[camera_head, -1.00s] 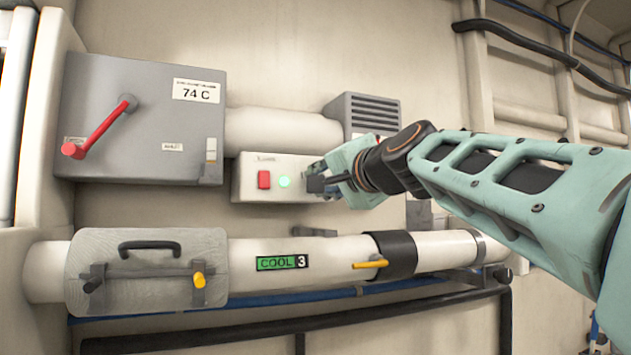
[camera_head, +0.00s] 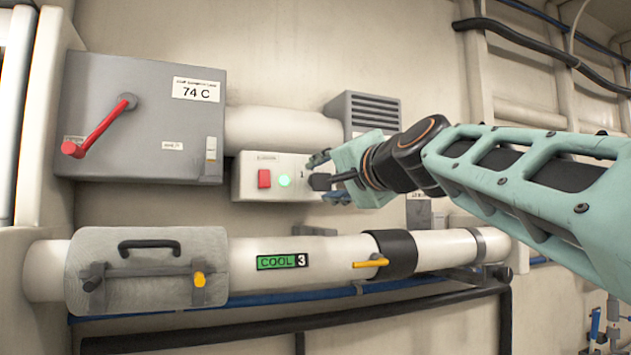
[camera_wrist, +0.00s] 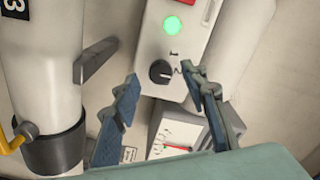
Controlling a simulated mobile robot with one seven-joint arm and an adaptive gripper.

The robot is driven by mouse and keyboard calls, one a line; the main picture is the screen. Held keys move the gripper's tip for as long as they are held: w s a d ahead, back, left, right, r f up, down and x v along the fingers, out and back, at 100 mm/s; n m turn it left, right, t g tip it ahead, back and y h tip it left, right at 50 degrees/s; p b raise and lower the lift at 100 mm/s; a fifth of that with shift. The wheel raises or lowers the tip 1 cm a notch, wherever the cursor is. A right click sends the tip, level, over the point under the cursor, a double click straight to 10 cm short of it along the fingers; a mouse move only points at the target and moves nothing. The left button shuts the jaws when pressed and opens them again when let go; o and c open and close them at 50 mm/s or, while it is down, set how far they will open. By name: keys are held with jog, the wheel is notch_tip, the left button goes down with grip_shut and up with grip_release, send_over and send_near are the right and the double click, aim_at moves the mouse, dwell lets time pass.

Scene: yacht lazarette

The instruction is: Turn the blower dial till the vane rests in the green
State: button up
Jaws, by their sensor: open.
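The blower dial is a round black knob (camera_wrist: 160,71) on a white control box (camera_head: 250,178), with numerals beside it in the wrist view. My gripper (camera_wrist: 159,73) is open, its two blue fingers spread on either side of the dial in that picture, with no visible contact. In the head view my gripper (camera_head: 325,178) is at the right end of the box. A pale panel (camera_wrist: 175,138) with small markings and a red line shows between and below the fingers. I cannot tell for sure whether the red line is the vane, or where it rests.
The box carries a red switch (camera_head: 264,179) and a lit green lamp (camera_head: 284,181). A grey cabinet (camera_head: 140,120) with a red lever stands left. Below runs a white pipe (camera_head: 335,256) with a "COOL 3" label and a yellow handle (camera_head: 371,263). A louvred grey housing (camera_head: 372,108) is above.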

jog(key=v, duration=1)
jog(key=s+d+f+n+g+h, duration=0.1)
jog(key=s+f+n+g+h, duration=0.2)
jog(key=f, duration=1.1)
jog(key=s+d+f+n+g, duration=0.1)
jog(key=s+f+n+g, duration=0.2)
jog(key=f, duration=1.2)
jog(key=s+d+f+n+g+h+p, duration=0.1)
jog(key=s+d+f+g+h, duration=0.15)
jog(key=s+f, duration=0.55)
jog(key=s+d+f+g+h, duration=0.25)
jog(key=s+f, duration=0.35)
jog(key=f, duration=0.4)
notch_tip(320, 180, up, 14)
jog(key=y+p, duration=0.1)
jog(key=p, duration=1.3)
jog(key=shift+w+d, duration=0.2)
jog(key=shift+w, duration=0.05)
